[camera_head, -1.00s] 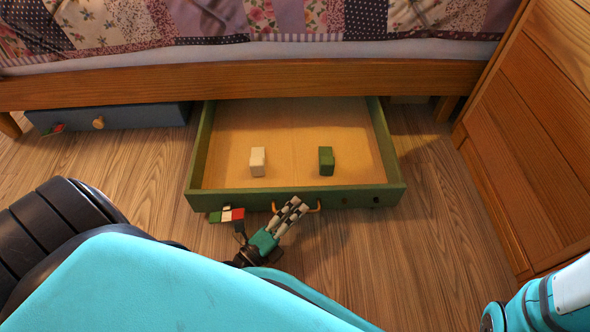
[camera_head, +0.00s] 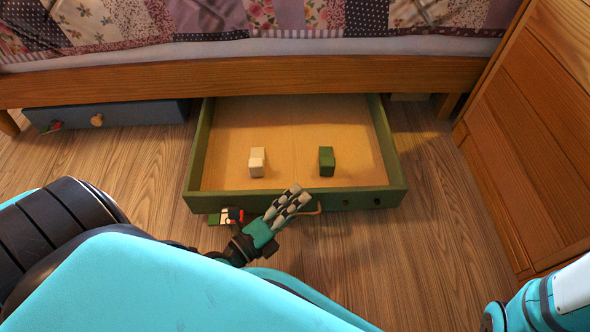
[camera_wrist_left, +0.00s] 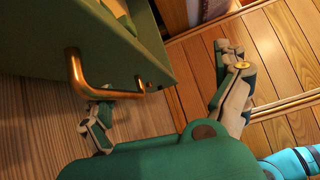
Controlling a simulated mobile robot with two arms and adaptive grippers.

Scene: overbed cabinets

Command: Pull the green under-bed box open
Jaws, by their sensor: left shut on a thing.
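The green under-bed box (camera_head: 364,199) stands well out from under the bed, its tan inside showing. Its front also shows in the left wrist view (camera_wrist_left: 35,45), with a copper bow handle (camera_wrist_left: 77,72) on it. My left gripper (camera_head: 297,197) is at the front panel and shut on the handle, covering most of it in the head view; the handle's right end (camera_head: 319,209) shows. In the left wrist view one finger meets the handle and the other stands to the right. My right gripper is out of view.
A white block (camera_head: 257,161) and a green block (camera_head: 326,161) stand in the box. A blue box (camera_head: 150,116) is under the bed at left. A wooden cabinet (camera_head: 530,130) stands at right. Bare floor (camera_head: 430,240) lies between it and the green box.

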